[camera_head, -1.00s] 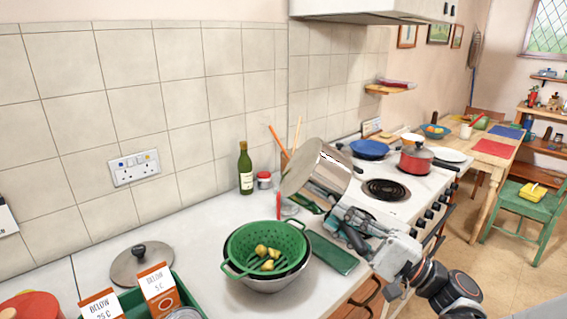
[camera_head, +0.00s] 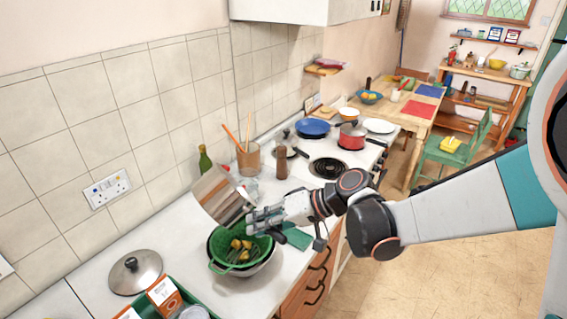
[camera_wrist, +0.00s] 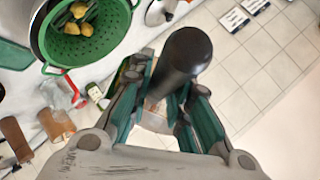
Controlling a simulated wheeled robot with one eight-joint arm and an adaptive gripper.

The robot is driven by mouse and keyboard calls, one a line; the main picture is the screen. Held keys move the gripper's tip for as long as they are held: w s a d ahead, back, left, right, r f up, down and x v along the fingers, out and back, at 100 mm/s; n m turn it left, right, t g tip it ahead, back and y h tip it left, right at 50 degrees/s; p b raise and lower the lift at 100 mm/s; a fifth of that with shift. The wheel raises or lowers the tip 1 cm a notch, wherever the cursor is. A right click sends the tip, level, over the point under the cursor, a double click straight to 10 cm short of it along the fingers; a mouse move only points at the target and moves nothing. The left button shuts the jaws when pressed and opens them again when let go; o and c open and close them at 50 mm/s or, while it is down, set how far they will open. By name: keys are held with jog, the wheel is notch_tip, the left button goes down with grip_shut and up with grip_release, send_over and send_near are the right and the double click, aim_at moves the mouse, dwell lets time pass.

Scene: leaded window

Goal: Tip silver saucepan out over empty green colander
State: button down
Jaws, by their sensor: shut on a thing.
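The silver saucepan (camera_head: 213,193) is steeply tilted beside and above the green colander (camera_head: 216,268), with its side turned to the head camera. My gripper (camera_head: 256,220) is shut on its dark handle. In the wrist view the handle (camera_wrist: 187,54) stands between the fingers of my gripper (camera_wrist: 160,88). The colander sits in a silver bowl (camera_head: 262,266) and also shows in the wrist view (camera_wrist: 92,47). Yellow lumps (camera_head: 238,246) and darker green pieces lie in it, so it is not empty. The saucepan's inside is hidden.
A green bottle (camera_head: 205,161), a utensil pot (camera_head: 248,160) and a brown mill (camera_head: 282,163) stand behind. A lid (camera_head: 135,272) and a green crate (camera_head: 178,293) are at the left. The hob (camera_head: 328,168) is to the right.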

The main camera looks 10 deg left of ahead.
notch_tip(320, 180, up, 3)
jog(key=n+h+p, duration=0.2)
jog(key=n+p, duration=0.1)
jog(key=shift+s+f+t+h+p, duration=0.1)
jog(key=shift+f+t+h+p, duration=0.1)
jog(key=shift+t+h+p, duration=0.1)
jog(key=shift+d+r+n+h+p, duration=0.2)
jog(key=shift+r+n+h+p, duration=0.15)
jog(key=shift+n+p, duration=0.55)
jog(key=w+d+r+n+t+h+p, duration=0.1)
jog(key=d+r+n+p, duration=0.3)
jog(key=p, duration=1)
notch_tip(320, 180, up, 3)
jog(key=w+n+t, duration=0.1)
jog(key=n, duration=0.2)
jog(key=shift+d, duration=0.25)
jog(key=shift+f+h, duration=0.15)
jog(key=shift+h, duration=0.1)
